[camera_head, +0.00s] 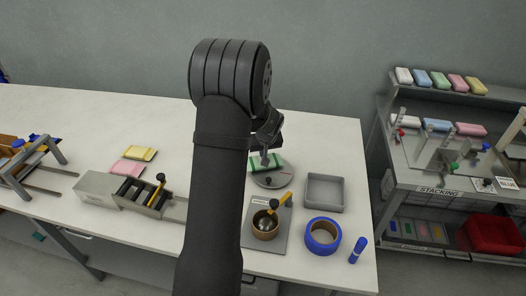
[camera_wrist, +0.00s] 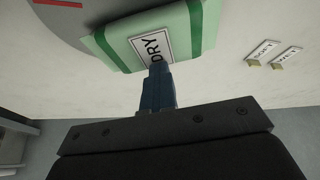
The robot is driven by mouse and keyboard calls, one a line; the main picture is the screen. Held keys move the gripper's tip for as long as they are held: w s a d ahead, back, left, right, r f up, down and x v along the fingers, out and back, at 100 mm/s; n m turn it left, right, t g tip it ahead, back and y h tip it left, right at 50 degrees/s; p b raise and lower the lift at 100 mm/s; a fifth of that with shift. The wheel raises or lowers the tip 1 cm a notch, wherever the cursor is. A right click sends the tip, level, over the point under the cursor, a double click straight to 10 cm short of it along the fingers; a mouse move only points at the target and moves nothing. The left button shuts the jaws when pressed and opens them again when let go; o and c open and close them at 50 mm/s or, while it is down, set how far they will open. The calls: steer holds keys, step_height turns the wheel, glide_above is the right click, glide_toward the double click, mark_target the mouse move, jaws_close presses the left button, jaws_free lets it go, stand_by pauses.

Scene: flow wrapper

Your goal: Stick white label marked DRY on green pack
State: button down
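The green pack (camera_head: 257,165) lies on a round grey plate (camera_head: 273,182) just beyond my arm in the head view. In the wrist view the pack (camera_wrist: 118,49) is pale green with darker green bands. The white label marked DRY (camera_wrist: 145,45) has a black border and lies flat against the pack's pale middle, with no clear gap showing. My gripper (camera_wrist: 157,68) has its blue fingertips together at the label's near edge, apparently shut on the label; the tips hide that edge. In the head view my gripper (camera_head: 265,160) is over the pack, partly hidden by my arm.
Two more labels with small tabs, one reading SOFT (camera_wrist: 263,52), lie on the table beside the pack. An empty grey tray (camera_head: 325,193), a blue tape roll (camera_head: 322,235), a blue marker (camera_head: 357,250) and a brown pot (camera_head: 265,226) stand nearby. Shelves are at right.

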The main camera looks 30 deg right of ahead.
steer(key=c, duration=1.7)
jaws_free()
steer(key=o, duration=0.5)
step_height(320, 180, up, 8)
steer(key=shift+f, duration=3.9)
